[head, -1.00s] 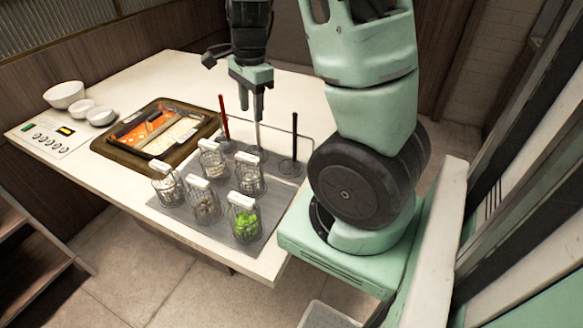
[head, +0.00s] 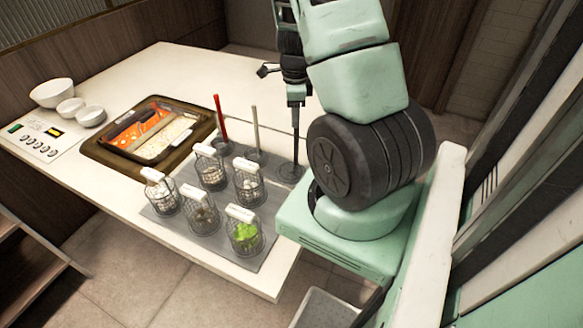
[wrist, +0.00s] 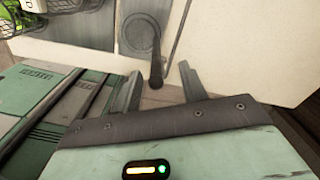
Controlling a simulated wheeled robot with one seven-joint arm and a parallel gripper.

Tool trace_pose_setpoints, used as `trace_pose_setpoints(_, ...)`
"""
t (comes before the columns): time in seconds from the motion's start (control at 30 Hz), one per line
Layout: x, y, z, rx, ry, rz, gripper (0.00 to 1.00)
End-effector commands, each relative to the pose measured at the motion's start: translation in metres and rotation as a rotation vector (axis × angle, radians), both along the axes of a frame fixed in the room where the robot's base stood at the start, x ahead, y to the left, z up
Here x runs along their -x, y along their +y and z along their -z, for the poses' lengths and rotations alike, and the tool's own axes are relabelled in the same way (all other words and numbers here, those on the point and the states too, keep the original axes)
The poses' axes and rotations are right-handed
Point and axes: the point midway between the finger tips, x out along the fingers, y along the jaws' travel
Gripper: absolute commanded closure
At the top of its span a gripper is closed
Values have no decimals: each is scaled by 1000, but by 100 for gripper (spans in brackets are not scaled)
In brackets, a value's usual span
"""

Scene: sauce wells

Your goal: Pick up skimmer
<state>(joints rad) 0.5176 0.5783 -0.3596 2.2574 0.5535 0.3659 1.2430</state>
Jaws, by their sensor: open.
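The black-handled skimmer (head: 295,140) stands upright at the right end of the row of long-handled tools, its round head on the grey mat. My gripper (head: 296,101) is above it, pointing down, at the top of the handle. In the wrist view, my open gripper (wrist: 159,88) has one finger on each side of the dark handle of the skimmer (wrist: 156,70), with gaps on both sides. The skimmer's round head (wrist: 137,36) lies beyond the fingertips. My arm partly hides the gripper in the head view.
A red-handled tool (head: 220,118) and a white-handled tool (head: 255,128) stand to the left. Several wire baskets (head: 247,238) with white grips stand in front on the grey mat. A pot with red and pale sections (head: 92,150) and white bowls (head: 52,93) are further left.

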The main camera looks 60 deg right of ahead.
Motion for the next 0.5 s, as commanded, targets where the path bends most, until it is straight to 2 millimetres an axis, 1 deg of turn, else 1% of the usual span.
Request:
trace_pose_setpoints(0.17,3,1,13,-3,2,2,58)
trace_pose_setpoints(0.33,9,2,36,-5,2,3,58)
trace_pose_setpoints(0.4,8,1,45,-3,2,0,58)
trace_pose_setpoints(0.5,7,1,53,-2,1,-1,58)
